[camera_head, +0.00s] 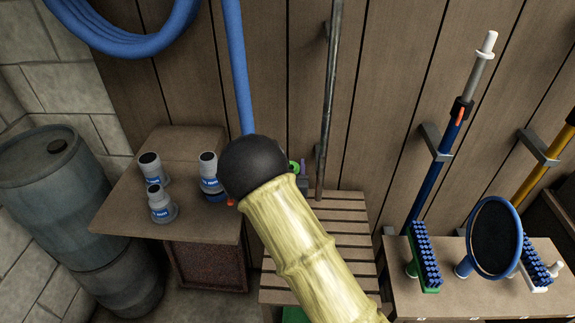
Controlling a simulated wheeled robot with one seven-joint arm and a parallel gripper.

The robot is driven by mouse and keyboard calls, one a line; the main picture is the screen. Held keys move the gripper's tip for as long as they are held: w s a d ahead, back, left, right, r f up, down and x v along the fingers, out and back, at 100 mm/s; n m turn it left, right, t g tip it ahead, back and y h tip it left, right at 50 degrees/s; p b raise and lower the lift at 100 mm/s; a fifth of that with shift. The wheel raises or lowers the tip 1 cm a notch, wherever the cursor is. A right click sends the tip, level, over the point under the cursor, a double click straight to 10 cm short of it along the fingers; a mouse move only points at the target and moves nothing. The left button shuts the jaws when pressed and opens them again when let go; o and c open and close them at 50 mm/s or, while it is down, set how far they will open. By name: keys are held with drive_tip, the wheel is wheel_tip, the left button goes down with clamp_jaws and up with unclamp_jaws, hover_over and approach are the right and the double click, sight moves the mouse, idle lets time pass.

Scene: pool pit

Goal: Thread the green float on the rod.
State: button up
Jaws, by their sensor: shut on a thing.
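The green float (293,169) shows only as a small green patch past the black round joint of my arm, which hides most of it. A small dark part of my gripper (302,184) shows beside it; the fingertips are hidden, but it appears shut on the float. A tall grey metal rod (330,95) stands nearly upright just right of the float, in front of the plank wall. Its lower end is near the slatted bench. A gap in the picture separates the float from the rod; their depth relation cannot be told.
A slatted wooden bench (345,240) lies below the rod. White bottles (161,205) stand on a table (122,214) at left, by a blue barrel (50,175). Brushes (425,256) and a round blue-rimmed tool (494,238) are at right.

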drive_tip(key=shift+a+f+b, duration=0.3)
drive_tip(key=shift+f+b, duration=0.05)
drive_tip(key=shift+f, duration=0.55)
drive_tip(key=shift+d+f+b, duration=0.1)
drive_tip(key=shift+f+b, duration=0.2)
drive_tip(key=shift+b, duration=0.15)
idle(0.6)
drive_tip(key=shift+f+b, duration=0.45)
drive_tip(key=shift+b, duration=0.3)
drive_tip(key=shift+f, duration=0.1)
drive_tip(key=shift+f+b, duration=0.85)
drive_tip(key=shift+b, duration=0.1)
drive_tip(key=shift+f+b, duration=0.3)
drive_tip(key=shift+f, duration=0.05)
drive_tip(key=shift+f+b, duration=0.35)
drive_tip(key=shift+f+b, duration=0.35)
drive_tip(key=shift+f, duration=0.05)
